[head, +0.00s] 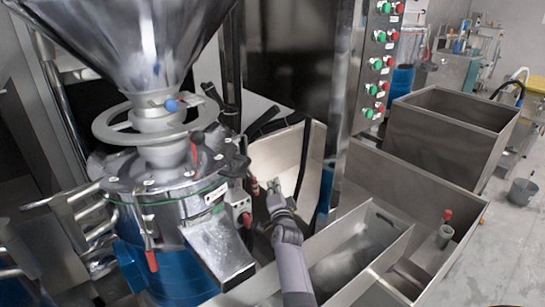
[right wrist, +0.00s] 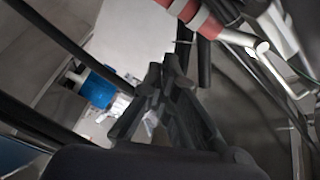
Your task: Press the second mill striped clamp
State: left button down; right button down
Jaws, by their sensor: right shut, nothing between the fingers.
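The mill (head: 165,185) stands at left in the head view, with a steel hopper on top and a blue lower body. A red-and-pale striped clamp handle (right wrist: 200,20) crosses the top of the right wrist view. In the head view a small red-tipped piece (head: 254,186) at the mill's right side looks like the same clamp. My right gripper (head: 272,188) is just right of it, shut and empty. In the right wrist view the dark fingertips (right wrist: 172,72) point up, below the striped handle and apart from it in the picture. My left gripper is not in view.
A steel trough (head: 440,262) lies right of my right arm. A post with green and red buttons (head: 378,64) rises behind it. A large steel bin (head: 450,132) stands farther right. Black cables hang near the mill. Open floor lies at far right.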

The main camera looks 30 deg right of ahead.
jog(key=shift+w+a+f+m+b, duration=0.3)
jog(key=shift+a+f+m, duration=0.05)
jog(key=shift+a+f, duration=0.35)
jog(key=shift+w+a+f+m+b, duration=0.25)
jog(key=shift+a+f+m, duration=0.1)
jog(key=shift+a+f, duration=0.25)
jog(key=shift+f, duration=0.1)
